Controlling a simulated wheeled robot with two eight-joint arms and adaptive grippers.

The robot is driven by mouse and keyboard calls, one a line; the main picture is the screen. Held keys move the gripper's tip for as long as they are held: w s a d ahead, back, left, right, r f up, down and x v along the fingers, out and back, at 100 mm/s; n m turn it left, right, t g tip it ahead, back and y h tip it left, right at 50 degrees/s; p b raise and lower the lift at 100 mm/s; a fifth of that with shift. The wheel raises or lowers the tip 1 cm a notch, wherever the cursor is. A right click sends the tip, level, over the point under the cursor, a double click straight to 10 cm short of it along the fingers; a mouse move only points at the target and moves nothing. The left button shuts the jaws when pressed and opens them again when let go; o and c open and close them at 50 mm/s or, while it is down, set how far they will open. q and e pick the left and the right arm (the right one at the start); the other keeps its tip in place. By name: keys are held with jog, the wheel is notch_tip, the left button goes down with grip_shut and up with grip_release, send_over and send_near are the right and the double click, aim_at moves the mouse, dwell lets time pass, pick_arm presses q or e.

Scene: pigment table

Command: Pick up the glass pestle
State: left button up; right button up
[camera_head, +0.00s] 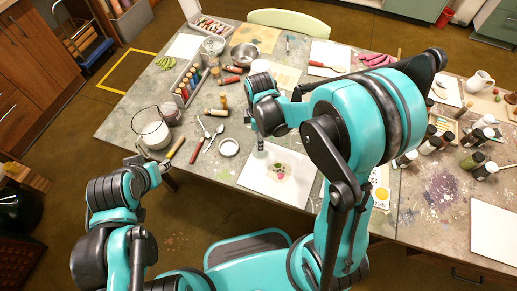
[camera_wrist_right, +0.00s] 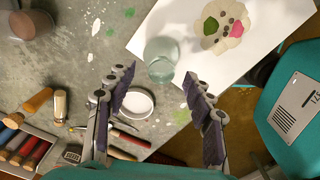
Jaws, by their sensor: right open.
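The glass pestle appears in the right wrist view as a clear, pale green glass piece (camera_wrist_right: 160,58) at the edge of a white sheet (camera_wrist_right: 265,35), seen from above. My right gripper (camera_wrist_right: 158,78) is open, with one finger on each side of the picture just below the glass; nothing is held between them. In the head view the right gripper (camera_head: 265,118) points down over the table near the sheet (camera_head: 251,180), and it largely hides the glass. My left gripper (camera_head: 147,163) is at the table's left front edge, small and unclear.
A patty with green and pink patches (camera_wrist_right: 225,22) lies on the sheet. Several bottles (camera_head: 430,140) stand at right.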

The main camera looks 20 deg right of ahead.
notch_tip(320, 180, down, 5)
jog(key=shift+s+d+r+b, duration=0.1)
jog(key=shift+r+b, duration=0.05)
jog(key=shift+b, duration=1)
jog(key=shift+r, duration=0.1)
jog(key=shift+c, duration=1.2)
grip_shut()
